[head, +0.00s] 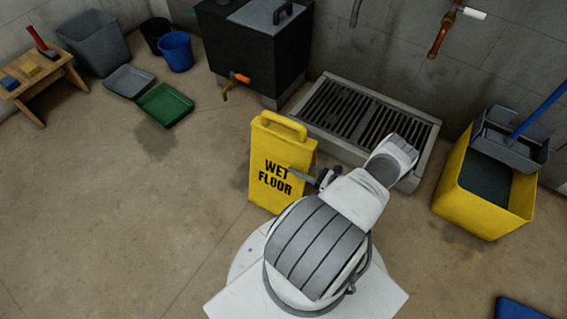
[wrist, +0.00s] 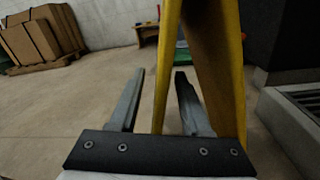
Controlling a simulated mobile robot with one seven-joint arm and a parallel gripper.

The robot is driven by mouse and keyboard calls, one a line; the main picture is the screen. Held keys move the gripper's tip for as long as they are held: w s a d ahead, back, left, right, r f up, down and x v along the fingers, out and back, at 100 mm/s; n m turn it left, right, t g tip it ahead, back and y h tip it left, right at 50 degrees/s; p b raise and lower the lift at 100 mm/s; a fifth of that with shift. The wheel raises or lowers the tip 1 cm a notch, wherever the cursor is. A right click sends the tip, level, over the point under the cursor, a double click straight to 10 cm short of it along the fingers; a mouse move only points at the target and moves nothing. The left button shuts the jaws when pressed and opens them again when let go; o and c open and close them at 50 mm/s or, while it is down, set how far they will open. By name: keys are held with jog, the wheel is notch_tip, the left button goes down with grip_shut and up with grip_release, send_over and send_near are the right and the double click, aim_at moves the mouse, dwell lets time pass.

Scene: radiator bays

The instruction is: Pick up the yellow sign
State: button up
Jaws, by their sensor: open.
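The yellow wet floor sign (head: 272,175) stands upright and folded out on the floor in the middle of the head view, with a handle loop on top. My gripper (head: 311,178) is at its right side, partly hidden by my arm. In the wrist view the sign (wrist: 216,60) is seen edge-on as two spread panels. My gripper's fingers (wrist: 160,76) are apart. The narrow left panel shows between them, and the right finger shows between the two panels. I cannot tell whether either finger touches the sign.
A floor grate (head: 365,115) lies behind the sign, beside a black tank (head: 250,50) with a tap. A yellow mop bucket (head: 480,195) stands right. A green tray (head: 165,105) lies left. Cardboard boxes (wrist: 40,38) show in the wrist view. Floor left of the sign is clear.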

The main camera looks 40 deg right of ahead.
aim_at(290, 164)
jog(key=x, duration=0.3)
jog(key=shift+w+f, duration=0.1)
jog(key=shift+w, duration=0.15)
grip_shut()
dwell(1.1)
